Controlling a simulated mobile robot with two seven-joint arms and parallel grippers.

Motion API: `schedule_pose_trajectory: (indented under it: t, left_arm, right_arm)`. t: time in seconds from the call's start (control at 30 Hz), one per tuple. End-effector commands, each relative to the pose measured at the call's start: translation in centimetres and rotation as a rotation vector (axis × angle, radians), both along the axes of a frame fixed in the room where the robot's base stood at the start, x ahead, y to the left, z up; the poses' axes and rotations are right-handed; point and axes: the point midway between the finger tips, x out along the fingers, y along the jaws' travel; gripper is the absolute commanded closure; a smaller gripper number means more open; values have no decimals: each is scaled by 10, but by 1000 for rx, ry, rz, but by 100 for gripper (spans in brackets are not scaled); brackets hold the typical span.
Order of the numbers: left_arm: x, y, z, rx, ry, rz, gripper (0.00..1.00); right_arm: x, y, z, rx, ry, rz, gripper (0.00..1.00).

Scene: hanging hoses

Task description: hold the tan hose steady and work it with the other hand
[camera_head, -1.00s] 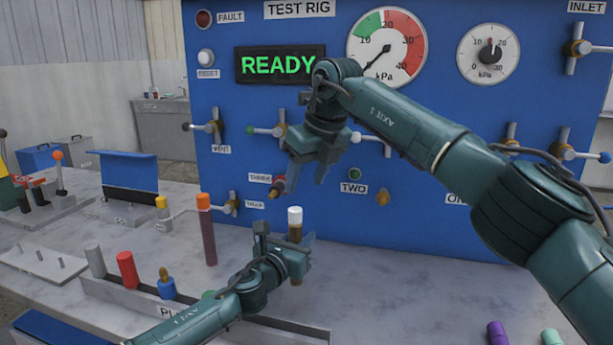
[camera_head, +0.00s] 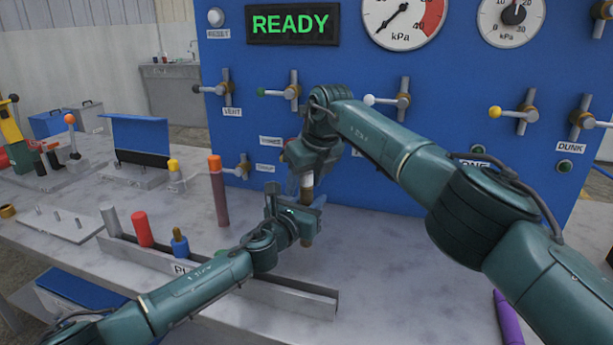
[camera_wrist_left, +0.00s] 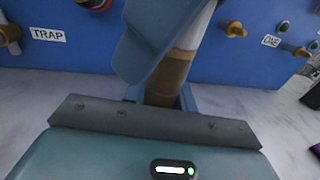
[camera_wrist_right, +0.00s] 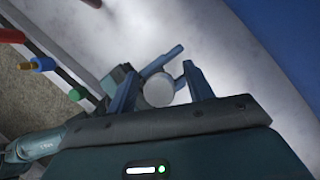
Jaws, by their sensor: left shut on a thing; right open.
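The tan hose stands roughly upright, with a brown-tan body (camera_head: 305,197) and a white top end (camera_head: 307,181). My left gripper (camera_head: 302,217) is shut on it from the left, around its lower part. In the left wrist view the hose's brown body (camera_wrist_left: 168,78) sits between the left fingers, with a blue finger crossing in front. My right gripper (camera_head: 304,184) is open, directly above my left gripper at the hose's top. In the right wrist view the round white end (camera_wrist_right: 158,91) shows between its open fingers. I cannot tell whether they touch it.
A red hose with an orange top (camera_head: 219,192) stands close left. A grey rack (camera_head: 250,285) with several coloured pieces runs in front. The blue test panel (camera_head: 450,115) with valve handles rises behind. A purple piece (camera_head: 507,318) lies at lower right.

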Motion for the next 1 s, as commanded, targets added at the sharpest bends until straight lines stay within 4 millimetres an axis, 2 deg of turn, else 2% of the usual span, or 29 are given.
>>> schedule_pose_trajectory:
  t: [0.1, 0.67, 0.7, 1.0]
  left_arm:
    - [0, 0, 0, 0, 0, 0, 97]
    - [0, 0, 0, 0, 0, 0, 97]
    - [0, 0, 0, 0, 0, 0, 97]
    - [0, 0, 0, 0, 0, 0, 97]
  right_arm:
    - [0, 0, 0, 0, 0, 0, 49]
    - [0, 0, 0, -1, 1, 0, 95]
    - [0, 0, 0, -1, 1, 0, 71]
    - [0, 0, 0, -1, 1, 0, 49]
